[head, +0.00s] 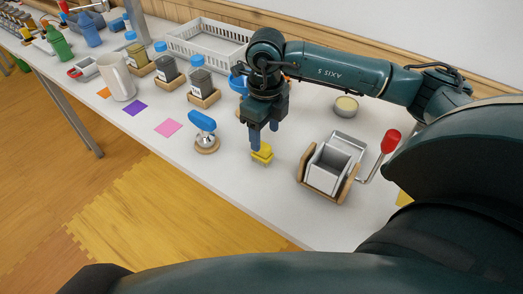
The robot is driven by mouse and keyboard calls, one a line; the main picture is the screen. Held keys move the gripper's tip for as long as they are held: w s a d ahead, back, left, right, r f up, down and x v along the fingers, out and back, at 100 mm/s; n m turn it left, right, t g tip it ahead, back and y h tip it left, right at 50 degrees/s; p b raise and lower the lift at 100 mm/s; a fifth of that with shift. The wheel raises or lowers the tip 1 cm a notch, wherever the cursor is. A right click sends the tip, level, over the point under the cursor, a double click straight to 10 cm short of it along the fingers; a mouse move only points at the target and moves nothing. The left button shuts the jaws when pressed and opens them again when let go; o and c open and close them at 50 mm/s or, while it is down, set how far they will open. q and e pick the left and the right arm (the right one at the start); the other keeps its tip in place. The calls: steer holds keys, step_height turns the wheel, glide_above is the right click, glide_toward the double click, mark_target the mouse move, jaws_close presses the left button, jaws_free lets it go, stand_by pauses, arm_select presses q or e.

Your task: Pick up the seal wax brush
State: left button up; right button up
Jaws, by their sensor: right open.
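A small yellow block-like thing (262,154) is on the white table; it may be the seal wax brush, but no bristles can be made out. My right gripper (264,138) is open, with blue fingers pointing down. Its fingertips are close above the yellow thing in the picture; I cannot tell whether they touch it. A blue-handled tool (203,123) with a metal foot stands on a round wooden base to the left. My left gripper is not in view.
A grey-and-wood box device (328,168) with a red-knobbed lever (390,141) stands to the right. A round tin (345,106) is behind it. Jars on wooden blocks (203,83), a white jug (117,78) and a white crate (208,42) are left and behind. The front table edge is clear.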

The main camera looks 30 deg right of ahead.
mark_target(263, 144)
steer(key=shift+w+a+f+p, duration=0.1)
steer(key=shift+w+f+p, duration=0.1)
steer(key=shift+f, duration=1.55)
steer(key=shift+w+a+f+p, duration=0.1)
steer(key=shift+f+p, duration=0.05)
steer(key=shift+f, duration=1.55)
steer(key=shift+c, duration=0.5)
steer(key=c, duration=1)
step_height(263, 144, up, 10)
steer(key=shift+r, duration=0.1)
steer(key=o, duration=0.5)
steer(key=c, duration=0.4)
